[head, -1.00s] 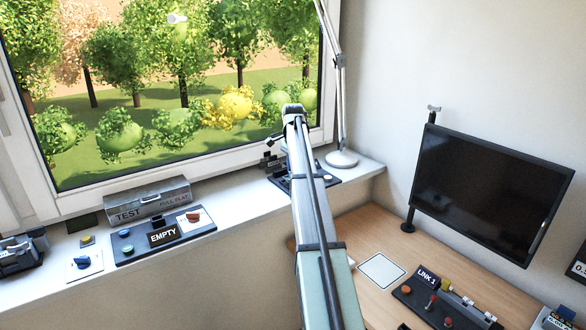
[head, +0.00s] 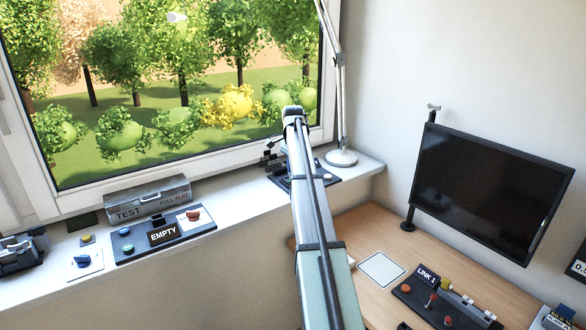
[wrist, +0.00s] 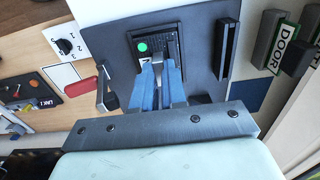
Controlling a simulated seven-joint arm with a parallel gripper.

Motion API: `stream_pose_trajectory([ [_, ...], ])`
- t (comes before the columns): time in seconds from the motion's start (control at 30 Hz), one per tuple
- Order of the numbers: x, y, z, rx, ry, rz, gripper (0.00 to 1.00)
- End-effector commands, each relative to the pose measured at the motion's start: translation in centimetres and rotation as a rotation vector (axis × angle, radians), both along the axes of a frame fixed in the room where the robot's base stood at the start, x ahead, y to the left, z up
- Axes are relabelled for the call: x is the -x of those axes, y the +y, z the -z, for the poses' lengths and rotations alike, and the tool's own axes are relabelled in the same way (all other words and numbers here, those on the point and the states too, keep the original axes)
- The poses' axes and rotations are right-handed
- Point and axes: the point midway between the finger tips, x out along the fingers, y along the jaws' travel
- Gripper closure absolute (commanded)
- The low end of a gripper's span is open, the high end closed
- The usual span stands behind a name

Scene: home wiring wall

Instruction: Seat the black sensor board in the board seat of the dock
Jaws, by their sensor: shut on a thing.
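In the wrist view, my gripper (wrist: 158,66) has its blue fingers shut on the near edge of the black sensor board (wrist: 164,45), which has a green dot and a small white mark. The board lies over a dark rectangular recess or frame on the dark grey dock plate (wrist: 201,55). I cannot tell whether it is down in the seat or just above it. In the head view, the dock (head: 327,179) shows partly at the right end of the window sill. My arm hides the gripper and board there.
In the wrist view, a black bar (wrist: 228,50) stands right of the board and a grey handle-like part (wrist: 105,88) left of it. A DOOR block (wrist: 276,50) lies farther right. In the head view, a lamp (head: 341,158) stands behind the dock; an EMPTY panel (head: 163,236) lies left.

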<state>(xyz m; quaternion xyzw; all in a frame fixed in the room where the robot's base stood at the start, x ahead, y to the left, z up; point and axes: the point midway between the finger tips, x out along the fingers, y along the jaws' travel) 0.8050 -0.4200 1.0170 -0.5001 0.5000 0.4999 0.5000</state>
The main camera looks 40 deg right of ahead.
Motion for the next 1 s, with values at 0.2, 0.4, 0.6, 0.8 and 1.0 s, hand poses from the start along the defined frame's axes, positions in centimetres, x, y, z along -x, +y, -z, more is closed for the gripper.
stream_pose_trajectory([
  [0.2, 0.02, 0.01, 0.48, 0.0, 0.0, 0.0, 1.0],
  [0.4, 0.02, 0.01, 0.88, 0.0, 0.001, 0.0, 1.0],
  [0.6, 0.01, 0.0, 0.81, 0.0, 0.0, 0.0, 0.69],
  [0.8, 0.01, 0.0, 0.8, 0.0, 0.0, 0.0, 0.59],
  [1.0, -0.01, 0.0, 0.64, 0.0, 0.0, 0.0, 0.59],
])
